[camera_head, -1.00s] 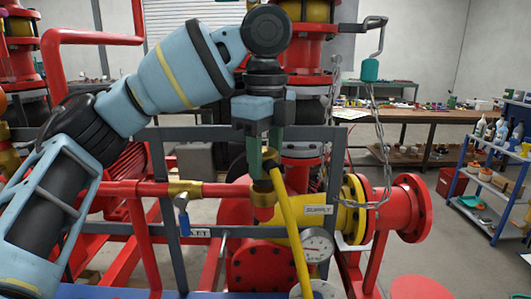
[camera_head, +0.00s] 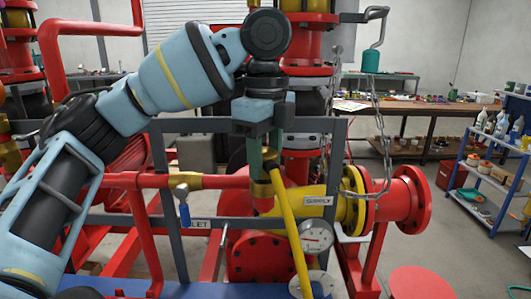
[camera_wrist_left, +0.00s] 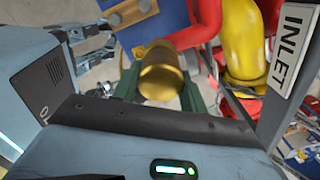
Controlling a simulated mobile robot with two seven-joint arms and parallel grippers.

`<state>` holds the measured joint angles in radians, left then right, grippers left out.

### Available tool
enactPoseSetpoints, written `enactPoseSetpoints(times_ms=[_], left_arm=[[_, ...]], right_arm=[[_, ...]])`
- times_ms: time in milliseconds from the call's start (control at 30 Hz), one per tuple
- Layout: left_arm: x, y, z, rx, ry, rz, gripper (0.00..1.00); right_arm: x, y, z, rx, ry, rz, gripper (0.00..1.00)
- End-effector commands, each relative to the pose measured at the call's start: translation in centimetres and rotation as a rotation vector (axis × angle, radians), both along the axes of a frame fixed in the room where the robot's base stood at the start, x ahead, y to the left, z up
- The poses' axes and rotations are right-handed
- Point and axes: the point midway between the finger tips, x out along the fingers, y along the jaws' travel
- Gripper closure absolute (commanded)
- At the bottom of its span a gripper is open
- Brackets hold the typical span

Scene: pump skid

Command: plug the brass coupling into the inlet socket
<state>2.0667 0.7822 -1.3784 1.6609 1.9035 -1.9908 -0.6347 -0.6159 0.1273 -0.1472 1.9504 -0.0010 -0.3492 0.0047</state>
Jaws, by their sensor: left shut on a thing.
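My left gripper (camera_head: 264,160) has green fingers that point down, shut on the brass coupling (camera_head: 262,188). In the left wrist view the coupling (camera_wrist_left: 160,76) sits between the green fingers as a round brass piece. A yellow hose (camera_head: 288,225) runs past the coupling and down to the right. A red part shows right under the coupling in the head view; I cannot tell whether they touch. The INLET sign (camera_wrist_left: 289,46) shows in the left wrist view and is partly covered in the head view. I cannot clearly make out the inlet socket. My right gripper is not in view.
A grey frame (camera_head: 160,190) and a red pipe (camera_head: 118,180) with a blue-handled valve (camera_head: 184,212) stand left of the gripper.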

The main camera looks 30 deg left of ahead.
Motion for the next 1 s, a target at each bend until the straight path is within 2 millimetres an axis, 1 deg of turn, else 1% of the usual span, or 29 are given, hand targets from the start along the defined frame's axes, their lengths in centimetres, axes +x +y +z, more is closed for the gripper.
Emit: enactPoseSetpoints(times_ms=[500, 700, 733, 900, 1000], left_arm=[[0.00, 0.01, -0.86, 0.000, -0.001, 0.001, 0.85], [0.00, 0.00, -0.85, 0.000, -0.001, 0.001, 0.85], [0.00, 0.00, -0.84, 0.000, -0.001, 0.001, 0.55], [0.00, -0.01, -0.84, 0.000, -0.001, 0.000, 0.33], [0.00, -0.01, -0.84, 0.000, -0.001, 0.000, 0.32]], right_arm=[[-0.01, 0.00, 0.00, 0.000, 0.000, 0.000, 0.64], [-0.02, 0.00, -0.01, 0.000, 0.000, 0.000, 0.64], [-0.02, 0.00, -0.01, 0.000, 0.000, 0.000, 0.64], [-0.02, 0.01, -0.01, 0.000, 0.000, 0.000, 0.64], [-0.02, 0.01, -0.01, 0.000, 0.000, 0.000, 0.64]])
